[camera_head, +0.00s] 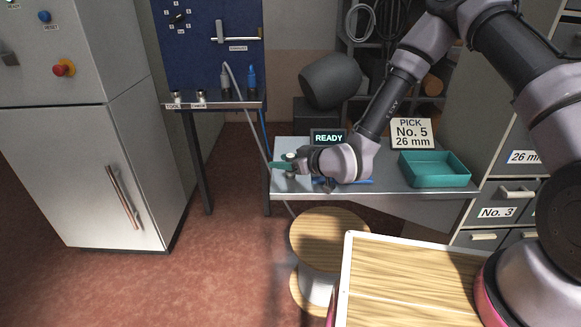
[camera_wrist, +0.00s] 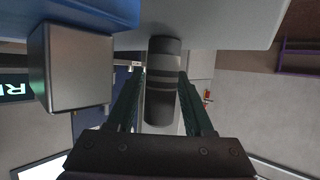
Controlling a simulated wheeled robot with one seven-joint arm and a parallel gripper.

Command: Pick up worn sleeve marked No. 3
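My gripper (camera_head: 287,162) reaches leftward, low over the left end of the grey bench. In the wrist view my gripper (camera_wrist: 161,72) has its two dark green fingers apart. A dark cylinder with lighter grey bands (camera_wrist: 160,85) stands between them, probably the worn sleeve. A thin gap shows at its left side; contact on the right is unclear. No marking is readable on it. In the head view it is mostly hidden by my gripper. The sign (camera_head: 411,133) on the bench reads "PICK No. 5 26 mm", which differs from the task's No. 3.
The bench (camera_head: 390,182) also holds a READY display (camera_head: 328,138) and a teal tray (camera_head: 436,168). Drawers marked No. 3 (camera_head: 496,212) and 26 mm stand at right. A wooden spool (camera_head: 328,226) stands in front. A blue panel with a shelf (camera_head: 213,103) is at left.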

